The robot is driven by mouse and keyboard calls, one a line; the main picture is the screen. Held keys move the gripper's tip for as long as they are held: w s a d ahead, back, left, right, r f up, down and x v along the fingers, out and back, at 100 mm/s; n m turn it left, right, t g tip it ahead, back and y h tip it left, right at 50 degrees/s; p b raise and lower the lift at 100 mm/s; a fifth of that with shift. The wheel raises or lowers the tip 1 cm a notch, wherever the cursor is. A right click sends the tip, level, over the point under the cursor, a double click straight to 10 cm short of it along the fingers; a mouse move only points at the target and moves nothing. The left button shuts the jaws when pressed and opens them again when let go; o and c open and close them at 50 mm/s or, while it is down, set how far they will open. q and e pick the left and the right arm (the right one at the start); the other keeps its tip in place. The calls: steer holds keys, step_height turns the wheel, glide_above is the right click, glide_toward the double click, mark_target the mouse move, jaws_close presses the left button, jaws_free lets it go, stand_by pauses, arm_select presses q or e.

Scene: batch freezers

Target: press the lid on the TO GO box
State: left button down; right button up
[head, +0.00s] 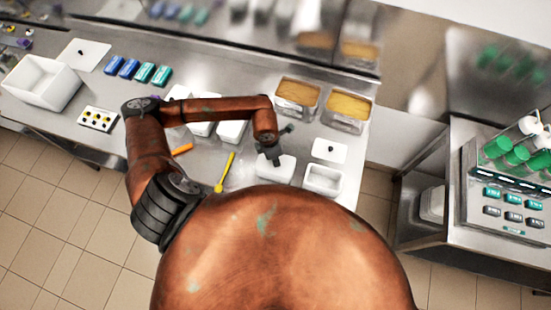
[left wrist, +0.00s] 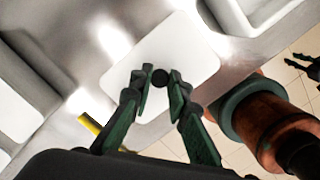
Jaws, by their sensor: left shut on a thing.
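My left gripper (head: 273,150) is over a white box (head: 275,172) near the front of the steel counter. In the left wrist view its two green fingers (left wrist: 160,82) are closed around the small black knob (left wrist: 160,77) of a flat white lid (left wrist: 190,52). The lid appears to lie on or just over the box; the wrist view does not show whether it is fully seated. No TO GO label can be read. A dark jointed shape (left wrist: 305,65) at the right edge of the wrist view may be my right gripper; I cannot tell its state.
An open white box (head: 323,181) stands just right, with a loose knobbed lid (head: 329,150) behind it. A yellow spatula (head: 225,172) and an orange tool (head: 182,149) lie to the left. Two food-filled pans (head: 347,108) stand behind.

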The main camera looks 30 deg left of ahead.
arm_select(q)
steer(key=shift+b, duration=0.35)
stand_by(0.6)
steer(key=c, duration=1.8)
jaws_free()
steer(key=shift+o, duration=0.2)
steer(key=o, duration=0.5)
steer(key=shift+c, duration=0.2)
steer(key=shift+r+p, duration=1.6)
steer(key=shift+r, duration=1.9)
